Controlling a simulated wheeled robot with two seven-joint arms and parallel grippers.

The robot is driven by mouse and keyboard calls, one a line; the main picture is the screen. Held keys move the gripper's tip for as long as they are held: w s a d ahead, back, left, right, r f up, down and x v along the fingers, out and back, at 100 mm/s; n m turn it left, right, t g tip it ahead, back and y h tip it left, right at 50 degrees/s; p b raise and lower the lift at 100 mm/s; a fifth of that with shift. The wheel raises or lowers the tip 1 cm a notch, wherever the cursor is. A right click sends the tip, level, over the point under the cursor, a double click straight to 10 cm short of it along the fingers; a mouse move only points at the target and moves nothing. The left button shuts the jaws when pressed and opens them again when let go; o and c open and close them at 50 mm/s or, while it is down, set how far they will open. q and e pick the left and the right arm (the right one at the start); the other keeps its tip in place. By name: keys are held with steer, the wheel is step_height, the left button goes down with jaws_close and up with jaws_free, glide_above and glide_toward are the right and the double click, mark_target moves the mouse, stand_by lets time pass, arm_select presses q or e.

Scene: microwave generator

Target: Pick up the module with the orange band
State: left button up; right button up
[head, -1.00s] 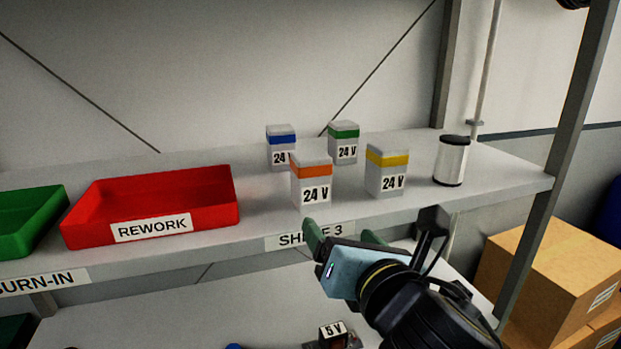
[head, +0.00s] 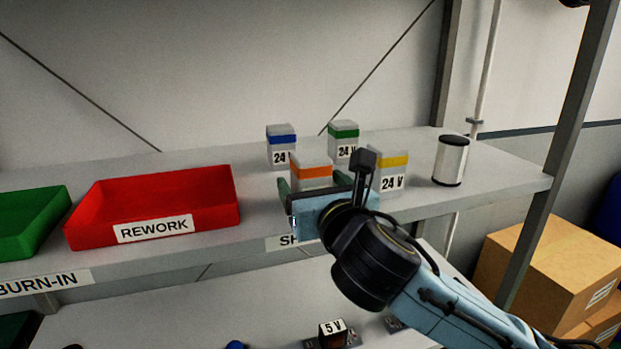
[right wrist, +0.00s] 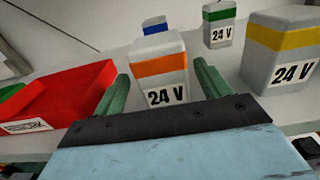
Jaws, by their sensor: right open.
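The module with the orange band (head: 311,172) stands upright on the shelf, a grey-white box with a 24 V label. My right gripper (head: 318,190) is in front of it and hides its lower part in the head view. In the right wrist view the orange-banded module (right wrist: 161,66) stands between and beyond the two green fingers of my open right gripper (right wrist: 160,88). I cannot tell whether the fingertips reach alongside it. My left gripper is not in view.
Modules with blue (head: 281,140), green (head: 343,134) and yellow (head: 393,161) bands stand close by. A white cylinder with a black top (head: 451,160) is at right. A red REWORK tray (head: 200,211) and a green tray (head: 30,225) are at left.

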steer(key=shift+p+x, duration=0.45)
steer(key=shift+x, duration=1.8)
steer(key=shift+d+r, duration=0.15)
steer(key=shift+r, duration=0.1)
steer(key=c, duration=1.2)
